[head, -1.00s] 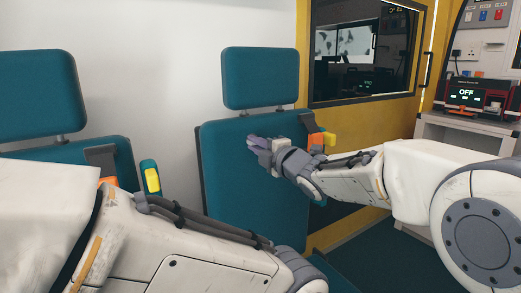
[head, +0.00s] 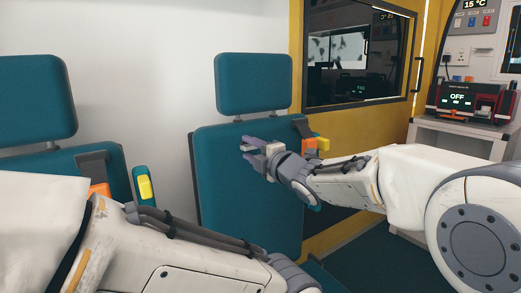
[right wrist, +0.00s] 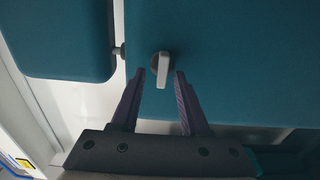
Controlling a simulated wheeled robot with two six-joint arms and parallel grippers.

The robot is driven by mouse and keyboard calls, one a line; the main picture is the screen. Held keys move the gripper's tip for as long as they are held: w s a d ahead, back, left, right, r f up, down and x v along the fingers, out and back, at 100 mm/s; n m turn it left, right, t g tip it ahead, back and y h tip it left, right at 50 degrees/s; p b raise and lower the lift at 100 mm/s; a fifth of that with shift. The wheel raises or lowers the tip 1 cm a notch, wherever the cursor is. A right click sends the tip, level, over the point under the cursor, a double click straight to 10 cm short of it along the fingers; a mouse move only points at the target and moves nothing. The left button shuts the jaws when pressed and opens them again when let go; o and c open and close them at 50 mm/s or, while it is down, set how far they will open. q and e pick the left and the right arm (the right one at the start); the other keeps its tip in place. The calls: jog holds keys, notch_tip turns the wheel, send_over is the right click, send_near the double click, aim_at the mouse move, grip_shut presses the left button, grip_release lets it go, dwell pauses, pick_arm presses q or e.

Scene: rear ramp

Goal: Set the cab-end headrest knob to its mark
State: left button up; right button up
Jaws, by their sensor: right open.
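The cab-end headrest (head: 253,83) is teal and stands on posts above its teal seat back (head: 220,190), beside the yellow bulkhead. In the right wrist view the knob (right wrist: 161,69) is a round grey disc with a pale bar handle on the seat back, near the headrest (right wrist: 70,38). The bar points down the picture, toward my gripper. I cannot make out a mark. My right gripper (head: 246,146) is open in front of the seat back. In the wrist view its purple fingers (right wrist: 158,73) lie either side of the knob, with gaps. My left gripper is out of the picture.
A second teal seat with its headrest (head: 35,98) stands at the left, partly behind my left arm. Orange and yellow belt parts (head: 316,144) sit by the cab-end seat's right edge. A bulkhead window (head: 362,60) and a device reading OFF (head: 458,97) are at the right.

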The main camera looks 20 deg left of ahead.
jog(key=v, duration=1)
jog(key=shift+d, duration=0.2)
jog(key=shift+s+r, duration=0.1)
jog(key=s+d+f+m+g+h, duration=0.2)
jog(key=s+d+f+m+h, duration=0.2)
jog(key=d+f+m+h, duration=0.25)
jog(key=s+d+f+m+g+h, duration=0.1)
jog(key=s+d+f+m+h, duration=0.2)
jog(key=s+d+f+m, duration=0.5)
jog(key=s+d+f+m+g+h, duration=0.25)
jog(key=s+f+g, duration=0.2)
jog(key=s, duration=0.35)
jog(key=s+d+f+m+g+h, duration=0.1)
jog(key=s+d+f+m+g, duration=0.2)
jog(key=s+f, duration=0.4)
notch_tip(320, 180, up, 32)
jog(key=s+m+p, duration=0.1)
jog(key=s+p, duration=0.1)
jog(key=p, duration=2.9)
jog(key=shift+s+a, duration=0.3)
